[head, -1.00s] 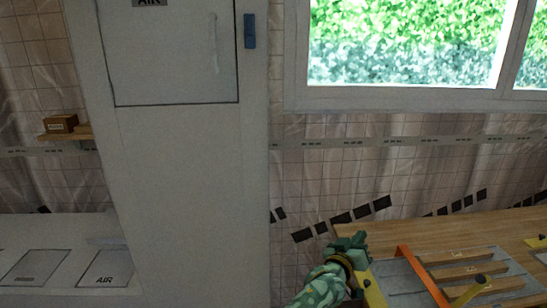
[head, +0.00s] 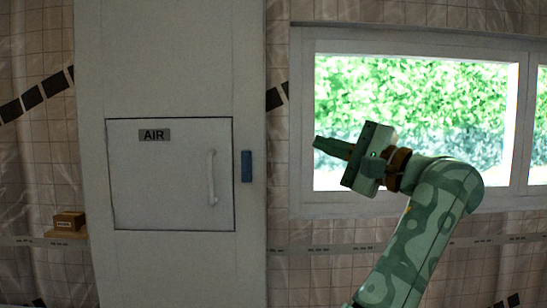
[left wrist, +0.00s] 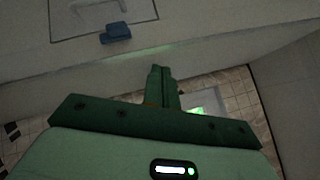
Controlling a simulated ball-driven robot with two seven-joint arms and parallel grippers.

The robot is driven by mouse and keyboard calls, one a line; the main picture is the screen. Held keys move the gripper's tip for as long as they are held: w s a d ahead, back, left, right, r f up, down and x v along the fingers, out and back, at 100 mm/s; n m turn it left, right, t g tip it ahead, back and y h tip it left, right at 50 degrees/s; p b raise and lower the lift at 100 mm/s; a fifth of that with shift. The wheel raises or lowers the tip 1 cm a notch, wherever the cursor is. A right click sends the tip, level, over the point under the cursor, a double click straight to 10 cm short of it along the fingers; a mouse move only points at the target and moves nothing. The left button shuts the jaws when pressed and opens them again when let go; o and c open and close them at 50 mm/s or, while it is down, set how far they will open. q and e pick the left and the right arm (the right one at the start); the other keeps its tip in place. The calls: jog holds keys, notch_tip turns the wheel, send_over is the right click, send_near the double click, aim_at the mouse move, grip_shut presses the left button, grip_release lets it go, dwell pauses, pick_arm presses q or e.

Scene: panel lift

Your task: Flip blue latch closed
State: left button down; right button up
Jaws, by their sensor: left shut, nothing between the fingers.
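The blue latch (head: 247,166) is a small upright block on the white column, just right of the AIR door. It stands vertical beside the door's right edge and does not cross it in the head view. The latch also shows in the left wrist view (left wrist: 116,33), above and left of the fingertips. The AIR door (head: 170,205) lies flat in its frame, with a white vertical handle (head: 211,178). My left gripper (head: 318,143) is shut and empty, right of the latch in the picture, pointing left toward it, apart from it. My right gripper is out of view.
A window (head: 415,110) is behind my left arm. A small brown box (head: 68,221) sits on a ledge at the left. The white column (head: 170,70) around the door is bare. The space between the fingertips and the latch looks clear.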

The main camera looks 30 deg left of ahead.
pick_arm(q)
jog(key=f+n+h, duration=0.2)
jog(key=f+n, duration=0.2)
jog(key=shift+w+a+f+h, duration=0.1)
jog(key=shift+w+a+h, duration=0.05)
jog(key=shift+a+h, duration=0.25)
jog(key=shift+w, duration=0.1)
jog(key=p, duration=0.4)
send_near(250, 161)
jog(key=w+a, duration=0.1)
jog(key=w, duration=0.2)
jog(key=a, duration=0.1)
jog(key=s+a+p, duration=0.1)
jog(key=a, duration=0.1)
jog(key=s+a+p, duration=0.1)
jog(key=shift+a, duration=0.15)
jog(key=shift+w, duration=0.1)
